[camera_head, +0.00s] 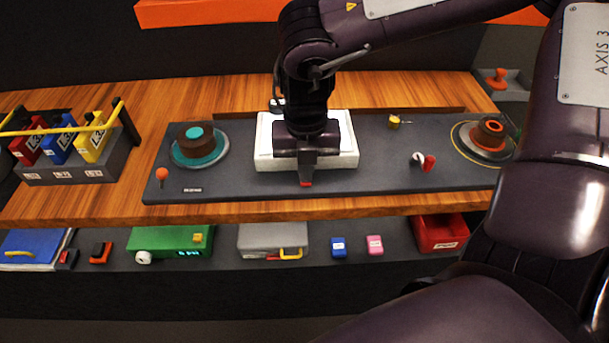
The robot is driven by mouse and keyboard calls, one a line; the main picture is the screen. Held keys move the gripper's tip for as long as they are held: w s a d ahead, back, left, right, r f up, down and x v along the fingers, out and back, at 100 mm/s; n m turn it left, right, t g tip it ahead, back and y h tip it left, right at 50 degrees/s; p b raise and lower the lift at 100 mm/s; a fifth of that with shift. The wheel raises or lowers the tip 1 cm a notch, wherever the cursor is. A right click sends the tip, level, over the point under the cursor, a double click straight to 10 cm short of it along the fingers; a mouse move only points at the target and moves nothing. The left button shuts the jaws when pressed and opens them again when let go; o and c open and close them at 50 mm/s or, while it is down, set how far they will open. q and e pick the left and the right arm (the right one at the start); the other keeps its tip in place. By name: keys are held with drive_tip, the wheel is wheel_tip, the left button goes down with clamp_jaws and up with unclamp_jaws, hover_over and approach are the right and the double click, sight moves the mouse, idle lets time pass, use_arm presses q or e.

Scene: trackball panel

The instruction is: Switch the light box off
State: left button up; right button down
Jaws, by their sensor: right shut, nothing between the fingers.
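A white box (347,140), which looks like the light box, sits in the middle of a dark panel (240,183) on the wooden table. My right gripper (306,181) points down in front of the box's middle and hides part of it. Its fingers are shut and empty, with the tips near the box's front edge. A small red spot shows at the fingertips; I cannot tell whether it belongs to the gripper or the panel, or whether the tips touch anything. No lit surface on the box is clear. My left gripper is out of view.
A teal-ringed brown knob (200,145) and an orange ball lever (162,175) are at the panel's left. A red-and-white switch (424,161), a brass knob (394,121) and an orange-ringed knob (489,133) are at its right. Several items lie on the lower shelf.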

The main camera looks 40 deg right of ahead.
drive_tip(key=shift+f+b, duration=0.3)
drive_tip(key=shift+f, duration=0.05)
drive_tip(key=shift+r, duration=0.1)
drive_tip(key=shift+r+p, duration=0.45)
drive_tip(key=shift+r, duration=0.1)
drive_tip(key=shift+r+p, duration=1.75)
drive_tip(key=shift+r, duration=1.15)
